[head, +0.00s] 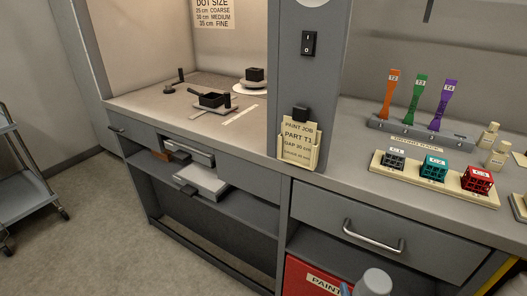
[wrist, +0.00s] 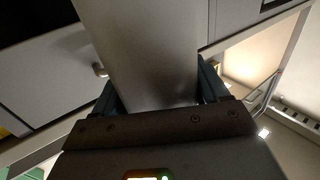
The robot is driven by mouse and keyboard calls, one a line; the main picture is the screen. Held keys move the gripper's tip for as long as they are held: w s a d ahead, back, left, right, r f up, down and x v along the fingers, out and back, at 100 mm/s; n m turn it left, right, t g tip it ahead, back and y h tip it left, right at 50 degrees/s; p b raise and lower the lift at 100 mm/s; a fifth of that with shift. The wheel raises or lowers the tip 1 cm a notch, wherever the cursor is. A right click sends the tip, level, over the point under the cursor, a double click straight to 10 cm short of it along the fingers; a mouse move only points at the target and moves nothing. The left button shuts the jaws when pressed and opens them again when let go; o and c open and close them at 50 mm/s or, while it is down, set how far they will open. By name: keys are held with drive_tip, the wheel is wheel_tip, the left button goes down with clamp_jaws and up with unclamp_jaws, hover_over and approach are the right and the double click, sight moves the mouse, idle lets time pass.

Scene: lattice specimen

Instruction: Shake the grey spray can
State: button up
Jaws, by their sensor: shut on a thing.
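The grey spray can (wrist: 145,50) fills the middle of the wrist view as a smooth, plain grey body. My gripper (wrist: 158,88) has one dark blue finger on each side of the can and is shut on it. The can's far end runs out of the top of the wrist view, and its near end is hidden behind the gripper body. In the head view, a grey rounded cylinder (head: 374,283) shows at the bottom edge beside a small blue part; it looks like the can in my gripper, but most of it is cut off.
A counter holds a specimen rack (head: 420,135) with orange, green and purple pieces, and a tray (head: 440,186) of small lattice cubes. A drawer with a handle (head: 374,236) and a red paint box (head: 308,278) are below. A cart (head: 25,190) stands left; floor between is clear.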

wheel_tip(320, 180, down, 6)
drive_tip(key=shift+r, duration=0.15)
idle(0.4)
drive_tip(key=shift+r, duration=0.1)
